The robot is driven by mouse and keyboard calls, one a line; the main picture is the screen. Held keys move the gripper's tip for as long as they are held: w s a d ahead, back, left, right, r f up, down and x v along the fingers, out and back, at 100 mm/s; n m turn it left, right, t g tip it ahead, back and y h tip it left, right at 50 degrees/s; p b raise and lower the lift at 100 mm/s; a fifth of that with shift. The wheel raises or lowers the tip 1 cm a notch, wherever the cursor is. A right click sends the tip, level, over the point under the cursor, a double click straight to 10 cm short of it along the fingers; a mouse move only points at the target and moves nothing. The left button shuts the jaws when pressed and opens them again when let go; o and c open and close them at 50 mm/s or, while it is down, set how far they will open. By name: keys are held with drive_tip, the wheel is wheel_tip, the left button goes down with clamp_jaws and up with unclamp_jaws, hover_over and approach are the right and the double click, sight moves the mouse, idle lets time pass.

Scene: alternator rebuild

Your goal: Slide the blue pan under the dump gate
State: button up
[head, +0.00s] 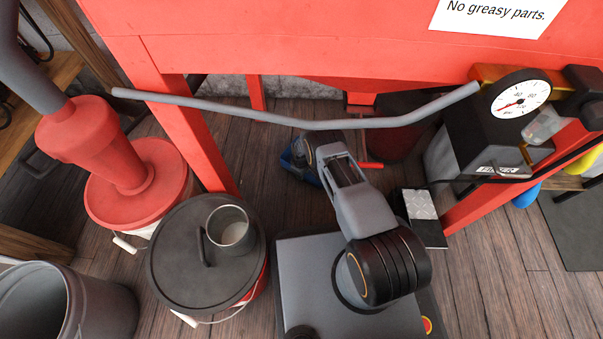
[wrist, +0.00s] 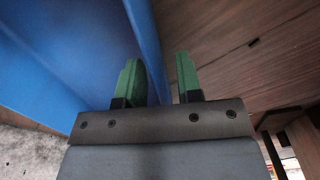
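The blue pan (head: 290,167) is on the wooden floor below the red cabinet, mostly hidden behind my arm in the head view. In the wrist view the blue pan (wrist: 60,55) fills the left side. My gripper (wrist: 158,82) has its green fingers apart, one on each side of the pan's wall; a gap shows at the right finger. I cannot tell whether the left finger touches the wall. In the head view the fingertips are hidden. A red chute-like piece (head: 360,98) hangs under the cabinet, right of the pan; I cannot tell if it is the dump gate.
A grey bent pipe (head: 300,124) crosses in front of the cabinet. A lidded bucket with a metal cup (head: 232,230) stands at left, beside a red cabinet leg (head: 190,135). A dark red drum (head: 402,140) and a black gauge box (head: 485,140) stand at right.

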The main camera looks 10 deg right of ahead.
clamp_jaws()
drive_tip(key=shift+d, duration=0.1)
idle(0.4)
